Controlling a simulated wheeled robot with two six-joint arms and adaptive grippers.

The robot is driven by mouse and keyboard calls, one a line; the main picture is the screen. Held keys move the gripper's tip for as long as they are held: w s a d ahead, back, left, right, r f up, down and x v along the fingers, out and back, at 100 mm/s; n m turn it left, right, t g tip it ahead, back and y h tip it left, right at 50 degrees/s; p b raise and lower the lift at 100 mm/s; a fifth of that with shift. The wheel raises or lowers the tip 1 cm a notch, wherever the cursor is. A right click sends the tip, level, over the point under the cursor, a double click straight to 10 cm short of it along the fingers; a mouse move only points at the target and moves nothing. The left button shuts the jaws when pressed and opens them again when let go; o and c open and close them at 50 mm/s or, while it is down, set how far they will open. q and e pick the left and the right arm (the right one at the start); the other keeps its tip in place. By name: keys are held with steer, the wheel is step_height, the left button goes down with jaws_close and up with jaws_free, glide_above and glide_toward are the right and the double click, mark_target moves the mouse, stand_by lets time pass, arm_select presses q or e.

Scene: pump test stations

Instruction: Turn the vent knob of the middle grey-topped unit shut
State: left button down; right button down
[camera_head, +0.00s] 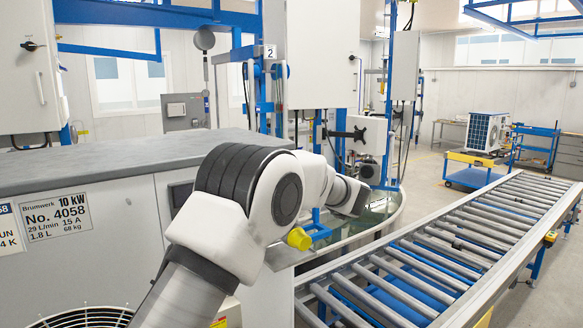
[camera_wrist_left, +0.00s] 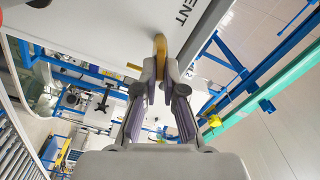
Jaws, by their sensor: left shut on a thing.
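The grey-topped unit (camera_head: 130,160) stands at the left in the head view, with a white front and a label reading No. 4058. My left arm reaches across its right end, and its fingers are hidden in the head view. The knob's edge shows between and beyond the fingertips. How far it is turned I cannot tell. My right gripper is not in view.
A roller conveyor (camera_head: 440,255) runs along the right. A yellow round cap (camera_head: 299,238) shows just beside my arm. Blue frames and white cabinets (camera_head: 322,55) stand behind. A blue cart (camera_head: 470,177) and open floor lie at the back right.

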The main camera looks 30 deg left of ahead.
arm_select(q)
steer(key=m, duration=0.4)
steer(key=shift+a+m, duration=0.1)
steer(key=shift+m, duration=0.2)
stand_by(0.5)
steer(key=c, duration=1.3)
jaws_free()
steer(key=shift+a, duration=0.1)
steer(key=shift+a+f, duration=0.2)
steer(key=shift+a, duration=0.25)
steer(key=v, duration=1.2)
steer(key=shift+w, duration=0.1)
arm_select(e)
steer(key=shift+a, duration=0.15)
arm_select(q)
steer(key=shift+a, duration=0.1)
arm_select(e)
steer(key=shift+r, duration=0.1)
